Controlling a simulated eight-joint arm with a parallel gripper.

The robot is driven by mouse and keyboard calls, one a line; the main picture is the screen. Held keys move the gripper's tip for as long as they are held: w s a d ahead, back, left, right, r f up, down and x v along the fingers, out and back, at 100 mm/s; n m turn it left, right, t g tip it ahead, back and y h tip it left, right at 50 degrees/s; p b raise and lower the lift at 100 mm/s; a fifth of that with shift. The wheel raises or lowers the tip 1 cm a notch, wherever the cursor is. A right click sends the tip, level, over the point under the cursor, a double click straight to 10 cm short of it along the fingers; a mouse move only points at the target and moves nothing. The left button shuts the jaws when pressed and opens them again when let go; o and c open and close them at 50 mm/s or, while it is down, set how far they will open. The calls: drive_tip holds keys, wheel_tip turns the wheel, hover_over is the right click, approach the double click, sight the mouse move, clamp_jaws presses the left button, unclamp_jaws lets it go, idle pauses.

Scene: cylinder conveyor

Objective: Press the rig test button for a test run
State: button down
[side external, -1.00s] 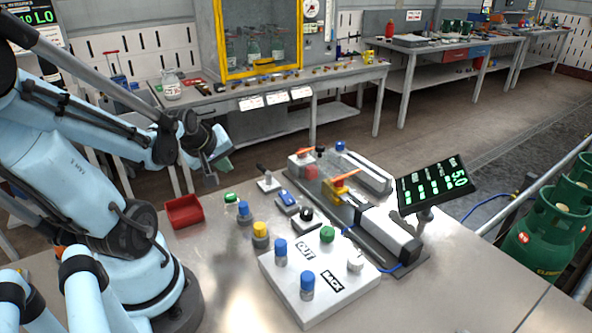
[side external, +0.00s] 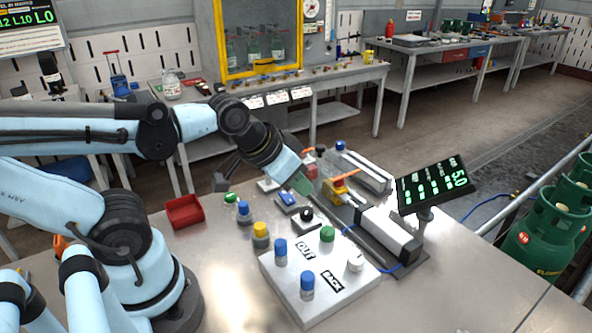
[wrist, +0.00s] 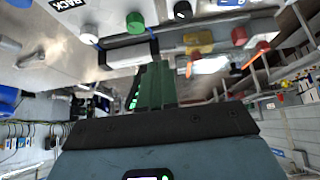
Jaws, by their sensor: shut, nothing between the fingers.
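My gripper (side external: 303,184) is above the bench at the near-left side of the rig, its green fingers closed together and empty; they also fill the middle of the wrist view (wrist: 155,85). The rig has a yellow clamp (side external: 343,191) with an orange handle and a white cylinder (side external: 390,235). Buttons and switches stand beside it: a black round knob (side external: 307,214), a blue switch (side external: 287,198) and a green button (side external: 231,197). No label reading rig test is legible. My fingers appear apart from all of these, though depth is hard to judge.
A yellow-capped cylinder (side external: 260,235) and a red tray (side external: 184,211) stand to the left. A display (side external: 432,184) stands right of the rig.

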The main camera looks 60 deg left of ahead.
wheel_tip(320, 180, up, 2)
drive_tip(key=g, duration=0.7)
hover_over(230, 195)
drive_tip(key=shift+r, duration=0.15)
wheel_tip(230, 195, down, 14)
idle(0.6)
